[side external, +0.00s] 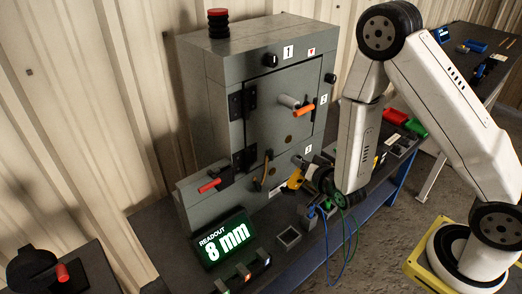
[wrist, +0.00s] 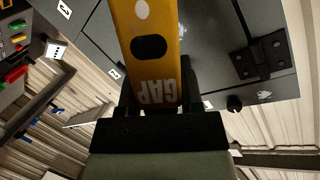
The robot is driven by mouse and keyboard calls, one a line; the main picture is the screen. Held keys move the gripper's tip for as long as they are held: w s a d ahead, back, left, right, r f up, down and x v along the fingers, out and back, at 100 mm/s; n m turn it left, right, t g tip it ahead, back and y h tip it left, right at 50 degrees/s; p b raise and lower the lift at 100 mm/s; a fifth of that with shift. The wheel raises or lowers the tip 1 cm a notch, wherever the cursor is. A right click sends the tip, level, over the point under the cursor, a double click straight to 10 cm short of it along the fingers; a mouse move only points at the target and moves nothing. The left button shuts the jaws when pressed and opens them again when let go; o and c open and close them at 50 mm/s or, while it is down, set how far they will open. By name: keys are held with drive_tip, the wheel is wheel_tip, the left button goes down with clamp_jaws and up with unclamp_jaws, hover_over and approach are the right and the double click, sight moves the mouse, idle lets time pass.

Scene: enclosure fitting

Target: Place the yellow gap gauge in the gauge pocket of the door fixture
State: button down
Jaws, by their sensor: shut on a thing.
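The yellow gap gauge (wrist: 150,75), marked GAP and with a dark slot, is held between the fingers of my gripper (wrist: 155,98) in the wrist view. Its far end runs out of the top of that picture. In the side external view the gauge (side external: 295,179) shows as a small yellow patch at my gripper (side external: 308,180), in front of the lower part of the grey door fixture (side external: 225,110). The fixture's door is shut or nearly so, with an orange-tipped handle (side external: 303,110). I cannot make out the gauge pocket for certain.
A green-lit readout (side external: 222,238) shows 8 mm at the fixture's front left. A small square grey holder (side external: 288,237) stands on the bench before it. Red (side external: 395,117) and green (side external: 416,127) parts lie behind my arm. Blue and green cables hang near my gripper.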

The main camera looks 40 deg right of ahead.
drive_tip(key=s+a+f+n+y, duration=0.2)
drive_tip(key=s+f+n+y, duration=0.1)
drive_tip(key=s+f+n, duration=0.6)
drive_tip(key=shift+s+f, duration=1.6)
drive_tip(key=shift+s, duration=0.05)
drive_tip(key=shift+a, duration=0.1)
drive_tip(key=w+f, duration=0.9)
drive_tip(key=w, duration=0.4)
drive_tip(key=shift+w+f, duration=0.2)
drive_tip(key=shift+w, duration=0.05)
drive_tip(key=shift+f, duration=0.1)
